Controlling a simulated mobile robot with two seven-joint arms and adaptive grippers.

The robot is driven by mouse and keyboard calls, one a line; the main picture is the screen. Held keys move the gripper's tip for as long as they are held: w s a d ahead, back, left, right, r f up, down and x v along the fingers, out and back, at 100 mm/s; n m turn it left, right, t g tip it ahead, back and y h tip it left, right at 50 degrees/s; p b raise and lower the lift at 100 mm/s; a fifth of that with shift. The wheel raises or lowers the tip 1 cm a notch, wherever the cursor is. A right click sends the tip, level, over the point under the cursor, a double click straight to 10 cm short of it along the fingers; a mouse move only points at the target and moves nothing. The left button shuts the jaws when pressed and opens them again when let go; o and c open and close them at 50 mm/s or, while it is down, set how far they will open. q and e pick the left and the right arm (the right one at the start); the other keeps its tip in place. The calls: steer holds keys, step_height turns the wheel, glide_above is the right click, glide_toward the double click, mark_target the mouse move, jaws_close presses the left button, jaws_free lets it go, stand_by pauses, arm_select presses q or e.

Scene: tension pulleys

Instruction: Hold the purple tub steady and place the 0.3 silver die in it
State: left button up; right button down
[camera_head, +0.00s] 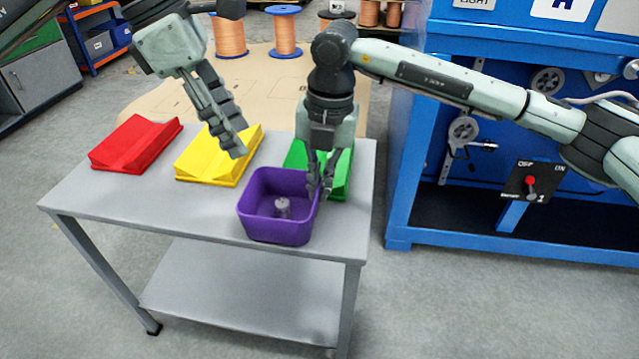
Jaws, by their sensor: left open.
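The purple tub (258,222) stands upright on the grey table near its front right corner. A small silver die (283,207) is inside the tub, on its floor. My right gripper (322,190) points down at the tub's right wall, with its fingers on either side of the rim, and looks shut on it. My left gripper (238,152) is open and empty. In the picture its fingers lie over the yellow holder, up and left of the tub. Its gap is hard to see from this side.
On the grey table (90,195) stand a red holder (135,145), a yellow holder (205,172) and a green holder (343,170), the green one partly hidden behind my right gripper. A blue machine (405,190) stands to the right. The table's front left is clear.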

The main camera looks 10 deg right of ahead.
steer(key=c, duration=1.6)
jaws_free()
steer(key=shift+c, duration=0.2)
steer(key=shift+r, duration=0.1)
